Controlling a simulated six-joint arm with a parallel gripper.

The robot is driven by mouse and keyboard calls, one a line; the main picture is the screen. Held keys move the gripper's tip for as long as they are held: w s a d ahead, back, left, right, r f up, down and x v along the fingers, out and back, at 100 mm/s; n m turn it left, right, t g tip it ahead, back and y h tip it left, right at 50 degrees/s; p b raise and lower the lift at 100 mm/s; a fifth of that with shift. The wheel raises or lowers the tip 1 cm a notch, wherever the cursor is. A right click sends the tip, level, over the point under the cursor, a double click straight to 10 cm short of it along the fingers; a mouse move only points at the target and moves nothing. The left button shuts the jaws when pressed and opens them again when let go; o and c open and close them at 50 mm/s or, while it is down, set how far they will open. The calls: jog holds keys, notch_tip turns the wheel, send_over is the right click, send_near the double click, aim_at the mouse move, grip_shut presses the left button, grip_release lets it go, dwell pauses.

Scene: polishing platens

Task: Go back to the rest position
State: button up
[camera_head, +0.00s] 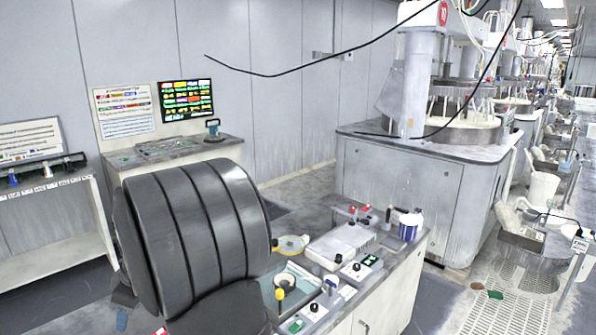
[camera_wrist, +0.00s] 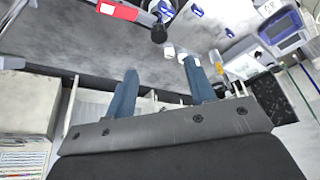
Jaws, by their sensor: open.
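My gripper (camera_wrist: 160,65) shows in the wrist view as two blue fingers on a dark bracket. The fingers stand apart, and nothing is seen between them. In the head view I cannot make out my gripper.
A bench with small instruments (camera_head: 345,245) stands in the front middle, with a white-and-blue bottle (camera_head: 410,225) on it. A large machine cabinet (camera_head: 400,190) stands behind. A control desk with a screen (camera_head: 186,100) is at the back left, beside a white shelf (camera_head: 50,235). Thin black cables (camera_head: 290,74) hang across the top.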

jog(key=x, duration=1.3)
jog(key=shift+w+a+f, duration=0.15)
jog(key=shift+w+a, duration=0.05)
jog(key=shift+a, duration=0.2)
jog(key=w+a+r+m+t+h, duration=0.2)
jog(key=w+a+m+t, duration=0.1)
jog(key=w+m, duration=0.9)
jog(key=shift+w+a+t, duration=0.15)
jog(key=shift+w+t, duration=0.1)
jog(key=shift+t, duration=0.15)
